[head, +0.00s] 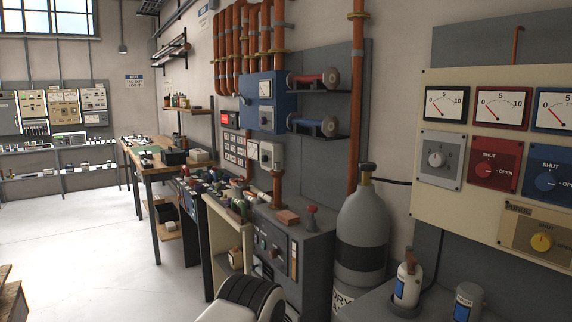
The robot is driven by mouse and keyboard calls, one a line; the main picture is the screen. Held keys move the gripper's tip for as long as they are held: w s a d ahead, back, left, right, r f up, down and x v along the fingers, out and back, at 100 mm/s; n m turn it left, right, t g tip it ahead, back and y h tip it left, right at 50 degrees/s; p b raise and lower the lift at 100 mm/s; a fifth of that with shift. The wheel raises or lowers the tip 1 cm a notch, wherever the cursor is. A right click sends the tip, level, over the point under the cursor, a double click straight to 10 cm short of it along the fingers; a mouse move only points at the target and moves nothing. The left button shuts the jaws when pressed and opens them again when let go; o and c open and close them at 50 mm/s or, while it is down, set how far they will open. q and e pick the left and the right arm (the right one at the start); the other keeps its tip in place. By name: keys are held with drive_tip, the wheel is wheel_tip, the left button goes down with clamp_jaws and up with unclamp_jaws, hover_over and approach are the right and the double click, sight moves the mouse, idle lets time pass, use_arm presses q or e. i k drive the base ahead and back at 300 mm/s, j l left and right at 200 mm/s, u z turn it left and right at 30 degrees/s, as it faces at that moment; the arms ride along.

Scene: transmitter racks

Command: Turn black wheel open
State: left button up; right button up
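I cannot make out a black wheel with certainty. A cream panel (424,205) on the right wall carries a red dial (484,170) and a blue dial (546,182), both marked SHUT and OPEN. It also carries a grey dial (437,159) and, at lower right, a yellow dial (542,241).
A grey cabinet (310,262) stands left of the cylinder. A counter (375,306) with small bottles (407,284) lies below the panel. A workbench (158,170) stands further back. The floor (90,235) at left is mostly clear.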

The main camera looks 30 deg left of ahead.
sight(366, 166)
drive_tip(key=u, duration=0.4)
drive_tip(key=j+z, duration=0.15)
drive_tip(key=z, duration=0.65)
drive_tip(key=i+j+z, duration=0.1)
drive_tip(key=j+z, duration=0.25)
drive_tip(key=j, duration=0.3)
drive_tip(key=j+z, duration=0.3)
drive_tip(key=j, duration=0.3)
drive_tip(key=j+z, duration=0.35)
drive_tip(key=j, duration=0.3)
drive_tip(key=k, duration=0.05)
